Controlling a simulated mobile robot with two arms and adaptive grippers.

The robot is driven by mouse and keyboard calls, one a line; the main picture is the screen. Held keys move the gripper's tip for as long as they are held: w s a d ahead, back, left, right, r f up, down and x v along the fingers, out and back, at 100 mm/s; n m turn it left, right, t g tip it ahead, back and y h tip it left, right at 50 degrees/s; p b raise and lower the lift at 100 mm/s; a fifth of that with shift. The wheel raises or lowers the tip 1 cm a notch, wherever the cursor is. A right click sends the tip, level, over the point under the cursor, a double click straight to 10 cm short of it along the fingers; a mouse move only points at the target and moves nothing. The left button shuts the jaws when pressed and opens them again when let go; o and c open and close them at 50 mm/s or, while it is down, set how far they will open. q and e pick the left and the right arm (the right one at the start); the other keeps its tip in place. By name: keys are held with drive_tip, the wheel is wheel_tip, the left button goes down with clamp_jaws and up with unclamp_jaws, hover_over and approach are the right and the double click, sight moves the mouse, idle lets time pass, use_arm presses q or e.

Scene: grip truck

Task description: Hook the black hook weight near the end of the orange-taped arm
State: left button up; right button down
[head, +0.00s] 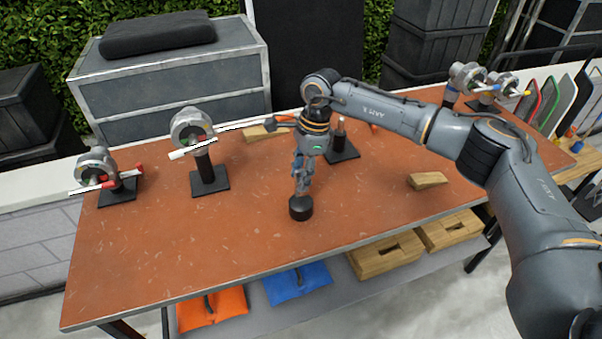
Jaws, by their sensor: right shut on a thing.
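My right gripper (301,190) points down over the middle of the table and is shut on the black hook weight (300,208), a short dark cylinder below the fingers. The weight's hook is hidden by the fingers. I cannot tell whether the weight touches the tabletop. Behind the gripper, a thin white arm (242,126) with orange near its right part (283,119) reaches left from a stand with a black base (342,150). My wrist hides most of that stand. The weight is apart from this arm. My left gripper is not in view.
Stands with red-marked arms (192,128) (95,172) occupy the left of the brown table (240,250); more stands (467,80) are at back right. Wooden blocks (428,180) lie on top. The front left of the tabletop is clear. Bags (210,305) sit on the shelf below.

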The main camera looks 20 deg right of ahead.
drive_tip(key=shift+w+r, duration=0.1)
drive_tip(key=shift+r, duration=0.05)
drive_tip(key=shift+r+p, duration=0.55)
drive_tip(key=shift+r, duration=0.55)
drive_tip(key=shift+w+a+b, duration=0.1)
drive_tip(key=shift+w+b, duration=1.15)
drive_tip(key=shift+w, duration=1.25)
drive_tip(key=shift+r, duration=0.1)
drive_tip(key=shift+r+p, duration=0.5)
drive_tip(key=shift+r, duration=0.4)
